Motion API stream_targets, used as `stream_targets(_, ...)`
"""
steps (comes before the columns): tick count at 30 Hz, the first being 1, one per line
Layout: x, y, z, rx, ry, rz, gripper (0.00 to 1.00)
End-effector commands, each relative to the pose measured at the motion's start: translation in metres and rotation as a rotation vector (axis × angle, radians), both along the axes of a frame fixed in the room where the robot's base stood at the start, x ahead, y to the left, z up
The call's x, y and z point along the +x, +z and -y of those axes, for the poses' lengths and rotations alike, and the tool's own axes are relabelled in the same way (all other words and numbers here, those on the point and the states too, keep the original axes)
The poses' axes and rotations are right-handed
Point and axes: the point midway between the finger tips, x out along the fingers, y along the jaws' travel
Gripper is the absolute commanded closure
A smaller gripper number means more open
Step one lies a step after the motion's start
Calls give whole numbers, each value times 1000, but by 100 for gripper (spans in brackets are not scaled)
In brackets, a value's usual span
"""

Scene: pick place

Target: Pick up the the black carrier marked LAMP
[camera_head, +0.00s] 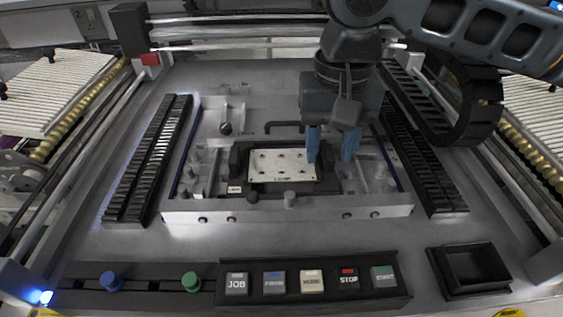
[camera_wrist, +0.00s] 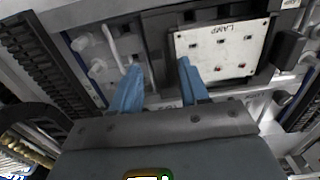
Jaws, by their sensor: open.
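The black carrier (camera_head: 240,163) sits inside the grey metal frame in the middle of the machine bed. A white plate (camera_head: 282,166) with several small dark marks lies on it. In the wrist view, the plate (camera_wrist: 220,50) bears lettering that looks like LAMP, and the dark carrier (camera_wrist: 160,38) shows around it. My gripper (camera_head: 330,150) has two blue fingers pointing down at the right end of the carrier. They are apart, with nothing held between them. In the wrist view, my gripper (camera_wrist: 158,66) is near the carrier's end. Whether the fingers touch it cannot be told.
The grey metal frame (camera_head: 290,207) surrounds the carrier, with small posts and knobs close by. Black ribbed strips (camera_head: 150,160) run along both sides. A button panel (camera_head: 312,283) and an empty black tray (camera_head: 475,268) are at the front.

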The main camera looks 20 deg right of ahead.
Motion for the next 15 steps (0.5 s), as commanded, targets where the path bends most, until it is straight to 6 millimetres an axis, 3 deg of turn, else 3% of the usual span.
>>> stream_targets(6, 0, -1, 0, 0, 0, 0, 55)
stream_targets(15, 0, -1, 0, 0, 1, 0, 83)
